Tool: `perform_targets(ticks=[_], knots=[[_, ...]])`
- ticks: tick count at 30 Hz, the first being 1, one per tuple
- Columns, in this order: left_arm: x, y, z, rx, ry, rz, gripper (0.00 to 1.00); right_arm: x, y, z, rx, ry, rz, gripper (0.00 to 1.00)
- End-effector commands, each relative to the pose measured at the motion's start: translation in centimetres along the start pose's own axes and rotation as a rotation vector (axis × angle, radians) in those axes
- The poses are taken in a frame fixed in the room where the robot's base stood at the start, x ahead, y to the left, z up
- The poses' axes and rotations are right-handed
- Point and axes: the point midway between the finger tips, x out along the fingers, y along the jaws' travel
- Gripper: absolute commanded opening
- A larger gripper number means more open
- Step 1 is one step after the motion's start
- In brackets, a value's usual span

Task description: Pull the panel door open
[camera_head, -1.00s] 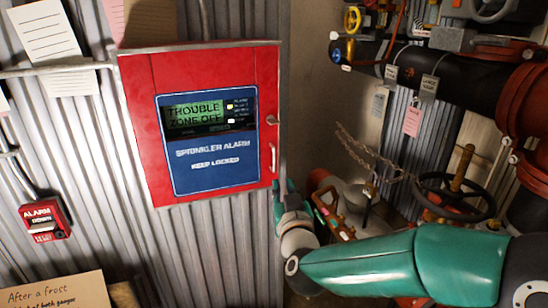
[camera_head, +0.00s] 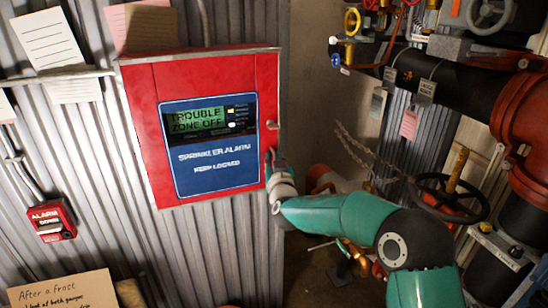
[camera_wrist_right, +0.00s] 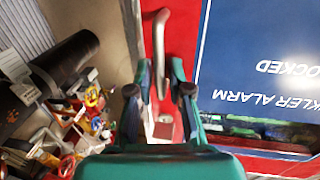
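The red panel door (camera_head: 145,120) hangs on the corrugated wall and looks closed. It carries a blue plate (camera_head: 212,178) reading "SPRINKLER ALARM KEEP LOCKED" and a green display. My right gripper (camera_head: 270,160) is at the door's right edge, over the handle, which it hides in the head view. In the right wrist view the metal handle (camera_wrist_right: 160,50) runs between the two fingertips of my right gripper (camera_wrist_right: 161,68). The fingers stand apart with a small gap on each side of the handle, so the gripper looks open. My left gripper is not in view.
A red alarm box (camera_head: 52,220) is on the wall at lower left, above a cardboard note (camera_head: 65,292). Right of the panel, pipes, a dark handwheel (camera_head: 448,198) and red flanges (camera_head: 525,120) crowd the space near my right arm.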

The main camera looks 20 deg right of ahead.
Motion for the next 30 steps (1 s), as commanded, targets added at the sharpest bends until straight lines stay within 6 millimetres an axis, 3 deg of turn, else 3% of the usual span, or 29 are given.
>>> perform_targets(ticks=[8, 12, 30], knots=[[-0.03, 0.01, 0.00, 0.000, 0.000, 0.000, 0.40, 0.15, -0.01, 0.06, 0.000, -0.001, 0.000, 0.19], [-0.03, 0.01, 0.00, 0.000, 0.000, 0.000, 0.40, 0.14, -0.01, 0.05, 0.000, -0.001, 0.000, 0.00], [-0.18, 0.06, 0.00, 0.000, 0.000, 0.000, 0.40, -0.44, -0.94, -0.04, -0.001, -0.001, 0.009, 0.00]])
